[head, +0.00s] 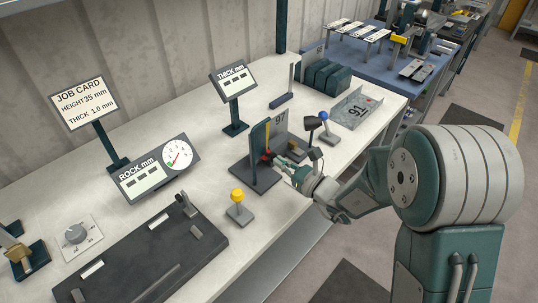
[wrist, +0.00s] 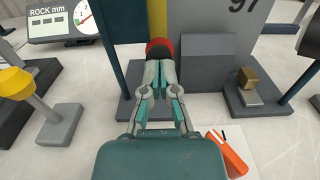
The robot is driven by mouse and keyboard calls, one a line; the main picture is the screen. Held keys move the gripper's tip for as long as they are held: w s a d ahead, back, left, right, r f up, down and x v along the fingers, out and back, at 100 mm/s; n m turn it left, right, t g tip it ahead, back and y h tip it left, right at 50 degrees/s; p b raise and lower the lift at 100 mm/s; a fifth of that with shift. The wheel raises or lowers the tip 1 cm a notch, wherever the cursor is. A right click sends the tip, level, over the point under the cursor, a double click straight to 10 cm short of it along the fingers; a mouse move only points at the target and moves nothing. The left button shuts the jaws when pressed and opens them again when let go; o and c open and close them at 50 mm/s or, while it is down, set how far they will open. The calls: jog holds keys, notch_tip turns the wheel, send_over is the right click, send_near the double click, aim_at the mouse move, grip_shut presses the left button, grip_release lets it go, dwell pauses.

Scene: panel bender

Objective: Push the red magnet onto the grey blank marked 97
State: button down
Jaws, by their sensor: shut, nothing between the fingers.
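The grey blank marked 97 (head: 281,124) stands upright in a dark stand on the white bench. In the wrist view the blank (wrist: 205,18) fills the top middle. The red magnet (wrist: 158,46), round with a dark part, is straight ahead of my fingertips, in front of the blank's lower left part. It shows small in the head view (head: 268,154). My gripper (wrist: 160,82) is shut with nothing between its fingers, its tips at or just short of the magnet. I cannot tell whether tips and magnet touch, nor whether the magnet touches the blank.
A dark post (wrist: 122,40) stands left of the magnet and a grey block (wrist: 194,62) right of it. A yellow knob (head: 238,195) is at the left, a blue-knobbed lever (head: 324,117) behind right. An orange item (wrist: 228,153) lies below right of my gripper.

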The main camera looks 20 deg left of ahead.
aim_at(271, 156)
jog(key=shift+x, duration=1.85)
dwell(0.3)
jog(key=shift+d, duration=0.1)
dwell(0.3)
jog(key=shift+v, duration=5.45)
jog(key=s+d+r+n+g+h, duration=0.3)
jog(key=s+n+g, duration=0.1)
jog(key=s+n, duration=0.3)
jog(key=s+d+r+n+g+h, duration=0.2)
jog(key=s+d+r+n+g, duration=0.15)
jog(key=s+n, duration=0.35)
jog(key=s+d+r+n+t+h, duration=0.1)
jog(key=d+n+t+h, duration=0.1)
jog(key=d+h, duration=0.2)
jog(key=s+d+r+n+t+h, duration=0.2)
jog(key=d+n+h, duration=0.1)
jog(key=d, duration=0.5)
jog(key=s+d+r+n+t+h, duration=0.2)
jog(key=d+n+h, duration=0.1)
jog(key=d, duration=0.3)
jog(key=shift+d+h, duration=0.3)
jog(key=shift+h, duration=0.5)
